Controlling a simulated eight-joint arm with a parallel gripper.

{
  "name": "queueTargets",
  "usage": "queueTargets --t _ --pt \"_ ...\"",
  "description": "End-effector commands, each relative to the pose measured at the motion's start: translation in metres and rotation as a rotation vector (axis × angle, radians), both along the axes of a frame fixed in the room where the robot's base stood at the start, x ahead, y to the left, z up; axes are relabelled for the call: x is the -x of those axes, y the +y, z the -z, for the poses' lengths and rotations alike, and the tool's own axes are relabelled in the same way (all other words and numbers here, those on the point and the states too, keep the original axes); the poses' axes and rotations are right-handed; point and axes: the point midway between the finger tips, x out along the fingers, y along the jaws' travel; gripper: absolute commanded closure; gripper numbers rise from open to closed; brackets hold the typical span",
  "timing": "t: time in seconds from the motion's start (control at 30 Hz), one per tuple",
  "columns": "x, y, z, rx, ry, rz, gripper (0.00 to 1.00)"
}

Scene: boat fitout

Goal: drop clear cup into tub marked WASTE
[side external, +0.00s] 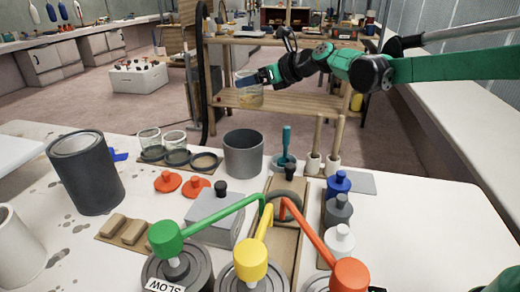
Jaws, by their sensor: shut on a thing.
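A clear cup (249,97) with a yellowish layer low in it is held in the air, roughly upright. My gripper (262,77) is shut on the cup's right side, reaching in from the upper right. In the picture the cup is above a grey open tub (244,155) on the white table, with a clear gap between them. I cannot tell from this view whether it is straight over the tub. No WASTE mark is readable on any container; the tub's inside is mostly hidden.
Two clear cups (174,141) stand by dark ring holders left of the tub. A dark grey can (85,172) stands further left. A teal-handled tool (286,145) in a small pot and wooden posts stand right. Green, yellow and red levers (250,258) fill the front.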

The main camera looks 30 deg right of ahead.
Motion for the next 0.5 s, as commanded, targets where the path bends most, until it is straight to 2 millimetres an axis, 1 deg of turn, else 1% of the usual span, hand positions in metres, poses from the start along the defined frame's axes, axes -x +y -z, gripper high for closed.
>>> queueTargets --t 0.03,0.17,0.5 --pt "-0.005 0.001 0.0 0.001 0.0 0.02 0.79" --pt "-0.012 0.001 0.004 -0.001 0.0 0.052 0.79" --pt "-0.012 0.0 0.043 -0.002 0.001 0.054 0.79"
